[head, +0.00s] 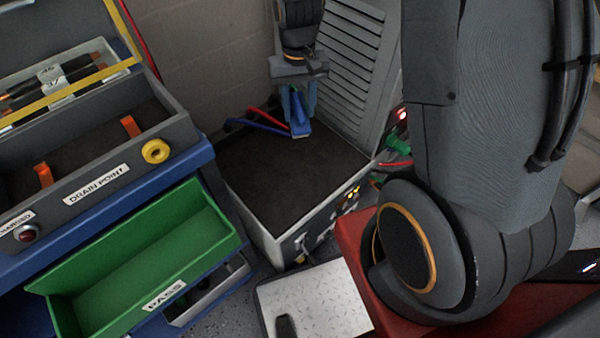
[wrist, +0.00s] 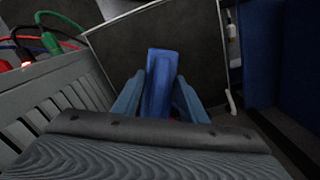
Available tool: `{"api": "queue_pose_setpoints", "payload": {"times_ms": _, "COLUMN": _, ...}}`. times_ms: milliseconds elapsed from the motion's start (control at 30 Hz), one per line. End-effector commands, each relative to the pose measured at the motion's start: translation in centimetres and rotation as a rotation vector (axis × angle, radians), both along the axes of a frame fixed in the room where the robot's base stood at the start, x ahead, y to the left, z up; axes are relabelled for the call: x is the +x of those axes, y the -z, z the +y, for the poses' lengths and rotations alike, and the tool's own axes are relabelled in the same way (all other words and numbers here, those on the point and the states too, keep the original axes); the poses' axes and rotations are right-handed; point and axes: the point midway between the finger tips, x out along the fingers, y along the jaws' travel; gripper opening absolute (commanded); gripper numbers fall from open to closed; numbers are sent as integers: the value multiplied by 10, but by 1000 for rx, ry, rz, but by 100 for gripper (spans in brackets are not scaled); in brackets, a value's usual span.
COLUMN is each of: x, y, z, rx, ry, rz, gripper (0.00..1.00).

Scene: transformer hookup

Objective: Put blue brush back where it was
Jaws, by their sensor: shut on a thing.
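The blue brush (head: 300,129) is held upright in my gripper (head: 299,105) over the dark-topped grey box, near its back right. The brush also shows in the wrist view (wrist: 158,85), between the two blue fingers of my gripper (wrist: 160,95). My gripper is shut on the brush. The brush's lower end is close to the dark top; I cannot tell whether it touches.
The dark top (head: 285,170) is mostly bare, with red and blue cables at its back. A louvred grey panel (head: 345,75) stands right behind. A metal plate (head: 315,300) lies in front.

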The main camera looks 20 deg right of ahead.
Motion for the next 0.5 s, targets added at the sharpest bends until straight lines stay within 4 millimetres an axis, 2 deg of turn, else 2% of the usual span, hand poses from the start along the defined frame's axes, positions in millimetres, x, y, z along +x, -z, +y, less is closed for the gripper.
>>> {"api": "queue_pose_setpoints", "payload": {"times_ms": 267, "x": -7, "y": 33, "z": 8, "rx": 40, "ry": 348, "rz": 150, "gripper": 21}}
{"api": "queue_pose_setpoints", "payload": {"times_ms": 500, "x": -8, "y": 72, "z": 6, "rx": 128, "ry": 770, "rz": 255, "gripper": 21}}
